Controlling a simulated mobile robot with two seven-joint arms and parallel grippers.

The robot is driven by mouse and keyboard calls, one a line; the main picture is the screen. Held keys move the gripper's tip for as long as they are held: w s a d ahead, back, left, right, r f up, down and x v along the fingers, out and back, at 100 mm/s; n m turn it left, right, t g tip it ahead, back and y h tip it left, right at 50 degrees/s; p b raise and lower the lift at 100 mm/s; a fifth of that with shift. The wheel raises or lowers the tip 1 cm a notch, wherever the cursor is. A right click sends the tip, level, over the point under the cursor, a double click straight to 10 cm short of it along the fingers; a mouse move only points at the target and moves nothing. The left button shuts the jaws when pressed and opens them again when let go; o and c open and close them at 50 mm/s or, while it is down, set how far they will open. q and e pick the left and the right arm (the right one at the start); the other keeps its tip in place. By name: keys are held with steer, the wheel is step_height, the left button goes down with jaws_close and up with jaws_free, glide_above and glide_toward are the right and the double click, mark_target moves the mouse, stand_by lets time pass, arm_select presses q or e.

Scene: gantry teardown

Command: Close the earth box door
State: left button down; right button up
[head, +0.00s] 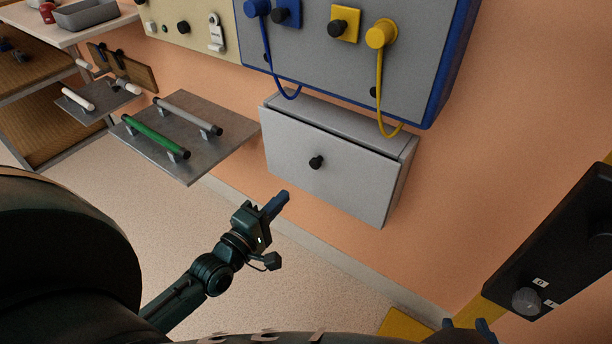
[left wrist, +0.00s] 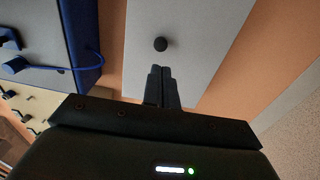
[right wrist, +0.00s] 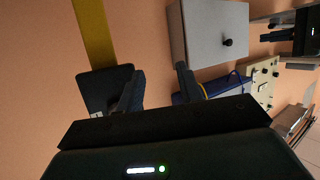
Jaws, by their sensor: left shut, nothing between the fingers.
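The earth box (head: 340,125) is a grey box on the wall below the blue-framed panel. Its door (head: 335,175) has a black knob (head: 316,162). A thin dark line runs along the door's top edge; the door looks shut or nearly so, and I cannot tell if a small gap remains. My left gripper (head: 276,203) is shut and empty, below and left of the door and apart from it. In the left wrist view its fingers (left wrist: 162,88) point toward the door, just under the knob (left wrist: 160,44). My right gripper (right wrist: 158,85) is open and empty; its tips (head: 468,326) show at the head view's bottom edge.
Blue and yellow cables (head: 380,88) hang from the panel (head: 340,50) over the box top. A shelf (head: 190,135) with a green and a grey bar stands left of the box.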

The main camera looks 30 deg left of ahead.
mark_target(314, 165)
arm_select(q)
steer(key=w, duration=0.3)
steer(key=w+d+b, duration=0.1)
steer(key=w, duration=0.5)
steer(key=shift+w+d+r+b, duration=0.15)
steer(key=shift+w+b, duration=0.05)
steer(key=shift+b, duration=0.15)
steer(key=shift+w, duration=0.1)
arm_select(e)
steer(key=shift+w+a+n+t+y, duration=0.15)
steer(key=shift+w+n+t+y, duration=0.2)
steer(key=shift+t, duration=0.45)
arm_select(q)
steer(key=shift+w+r, duration=0.1)
steer(key=shift+w+r, duration=0.2)
steer(key=shift+w, duration=0.1)
steer(key=shift+f, duration=0.15)
steer(key=shift+d, duration=0.1)
